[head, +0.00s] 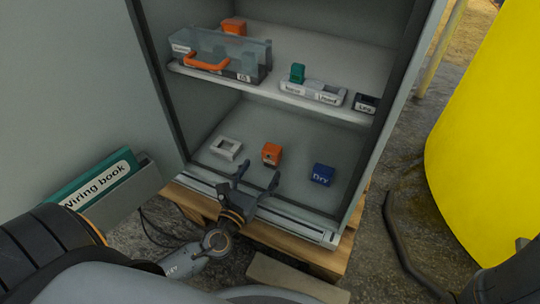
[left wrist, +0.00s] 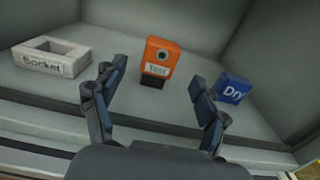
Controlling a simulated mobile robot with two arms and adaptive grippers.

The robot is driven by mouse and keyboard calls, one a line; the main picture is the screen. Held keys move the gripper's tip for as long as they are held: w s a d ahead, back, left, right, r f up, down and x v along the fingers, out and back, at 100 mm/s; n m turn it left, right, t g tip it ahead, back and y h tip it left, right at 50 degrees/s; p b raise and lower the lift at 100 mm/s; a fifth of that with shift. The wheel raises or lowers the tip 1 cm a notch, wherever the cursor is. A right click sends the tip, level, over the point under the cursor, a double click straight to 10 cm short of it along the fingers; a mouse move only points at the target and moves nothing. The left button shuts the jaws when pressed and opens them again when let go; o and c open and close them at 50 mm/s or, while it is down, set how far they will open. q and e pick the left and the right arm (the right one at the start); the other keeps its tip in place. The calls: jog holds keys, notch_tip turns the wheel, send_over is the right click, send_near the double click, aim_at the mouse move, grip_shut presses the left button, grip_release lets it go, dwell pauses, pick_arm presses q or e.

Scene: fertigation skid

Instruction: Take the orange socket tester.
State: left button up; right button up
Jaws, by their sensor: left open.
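The orange socket tester (head: 271,153) stands on the cabinet floor, between a white holder and a blue block. In the left wrist view the tester (left wrist: 159,58) shows a dark round hole and a label that seems to read "Test". My left gripper (head: 257,180) is open and empty at the cabinet's front edge, just short of the tester. In the left wrist view its two fingers (left wrist: 160,85) stand apart, with the tester beyond and between them. My right gripper is not in view.
The white "Socket" holder (head: 226,148) is left of the tester, the blue "Dry" block (head: 322,174) right. The shelf (head: 290,98) above carries a clear bin (head: 220,52) with an orange handle and small holders. The open door with the wiring book (head: 95,186) is at left.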

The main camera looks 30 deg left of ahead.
aim_at(272, 148)
pick_arm(q)
jog(key=w, duration=0.5)
jog(key=w+b, duration=0.1)
jog(key=w, duration=0.1)
jog(key=shift+w+a, duration=0.25)
jog(key=shift+w, duration=0.15)
jog(key=c, duration=1.3)
jog(key=shift+r+p, duration=1.7)
jog(key=shift+p, duration=0.05)
